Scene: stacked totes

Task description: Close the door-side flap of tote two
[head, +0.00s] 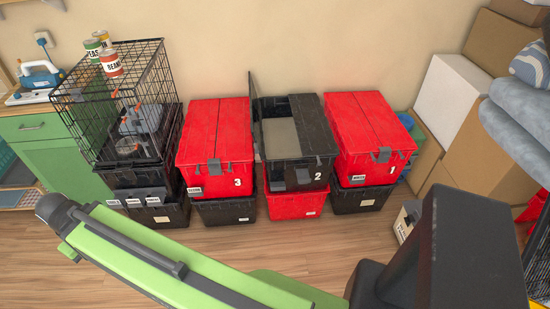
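Tote two (313,178) is the black tote marked 2, on top of a red tote in the middle of the row. One flap (253,95) stands up open along its left side. The other flap (318,118) lies over the right part of its top. A grey, flat-looking content (281,138) shows through the open left part. No door is in view, so I cannot tell which flap is door-side. My green arm crosses the foreground, well in front of the totes. No gripper fingers can be made out.
Closed red totes 3 (215,135) and 1 (365,130) stand close on either side, each on a black tote. A wire crate (125,105) with cans on top is at left. Boxes (450,95) and grey cushions (520,120) fill the right.

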